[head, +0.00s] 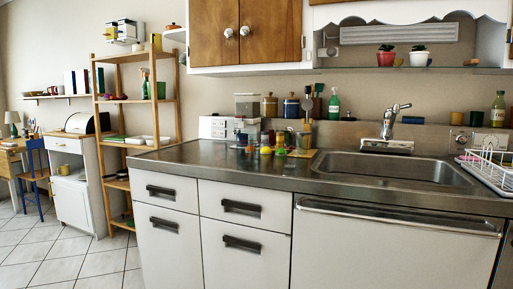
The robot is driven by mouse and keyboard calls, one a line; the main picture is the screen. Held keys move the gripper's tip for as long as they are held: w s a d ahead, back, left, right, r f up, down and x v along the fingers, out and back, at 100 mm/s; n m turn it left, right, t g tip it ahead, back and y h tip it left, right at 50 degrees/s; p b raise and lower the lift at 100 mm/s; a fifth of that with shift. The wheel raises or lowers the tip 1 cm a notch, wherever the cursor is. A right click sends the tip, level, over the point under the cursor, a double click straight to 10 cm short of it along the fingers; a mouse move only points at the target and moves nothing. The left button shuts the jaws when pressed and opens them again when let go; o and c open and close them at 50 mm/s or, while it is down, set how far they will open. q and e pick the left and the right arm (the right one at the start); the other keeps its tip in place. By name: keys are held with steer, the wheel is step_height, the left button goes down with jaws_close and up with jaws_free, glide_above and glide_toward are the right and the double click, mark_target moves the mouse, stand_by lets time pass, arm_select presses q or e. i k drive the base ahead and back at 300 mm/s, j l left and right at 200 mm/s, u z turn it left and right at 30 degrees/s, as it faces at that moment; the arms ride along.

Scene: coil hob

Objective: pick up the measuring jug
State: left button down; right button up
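Neither of my grippers shows in the head view. I cannot make out the measuring jug for certain. A cluster of small clear glass-like vessels with coloured items (281,144) stands on the metal counter (190,152), left of the sink. The vessels overlap and are too small to tell whether one of them is the jug.
The sink (390,168) with its tap (391,122) lies right of the cluster. A white dish rack (490,166) stands at the far right. Canisters (291,106) and a white box-like appliance (229,128) line the wall. The counter's left end is clear. Tiled floor is open at left.

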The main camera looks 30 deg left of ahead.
mark_target(248, 142)
steer(key=i+j+z, duration=0.15)
steer(key=j, duration=0.3)
steer(key=i+j+z, duration=0.15)
steer(key=j, duration=0.35)
steer(key=j+z, duration=0.1)
steer(key=j, duration=0.35)
steer(key=i+j+z, duration=0.15)
steer(key=j, duration=0.4)
